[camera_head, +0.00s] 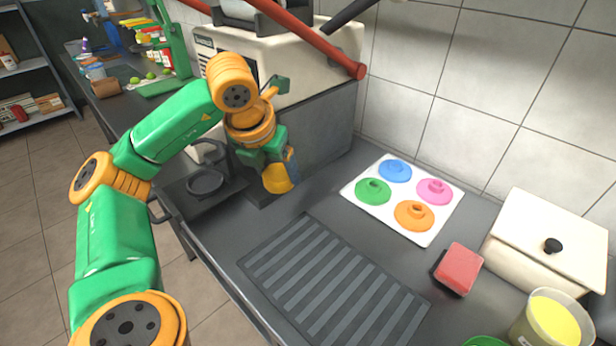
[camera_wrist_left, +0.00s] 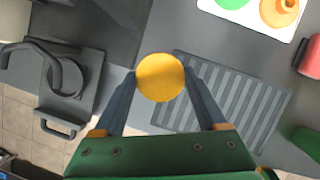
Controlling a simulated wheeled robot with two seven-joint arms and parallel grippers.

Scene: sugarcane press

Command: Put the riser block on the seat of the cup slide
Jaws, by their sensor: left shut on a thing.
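The riser block (camera_head: 277,179) is a yellow round piece held in my left gripper (camera_head: 276,164), above the counter in front of the press. In the left wrist view the riser block (camera_wrist_left: 160,77) is a yellow disc between the two fingers, which are shut on it. The cup slide (camera_head: 222,186) is a dark plate with a round seat (camera_head: 205,183), left of the gripper. In the left wrist view the cup slide (camera_wrist_left: 86,100) lies left of the block, with a front handle; a curved spout partly covers its seat. The block is apart from the slide. My right gripper is not in view.
The press (camera_head: 290,60) stands behind my arm. A ribbed drain mat (camera_head: 330,280) covers the counter's middle. A white board (camera_head: 441,221) with coloured lids, a red sponge (camera_head: 460,268), a cream box (camera_head: 545,235) and a yellow-filled tub (camera_head: 550,322) are to the right.

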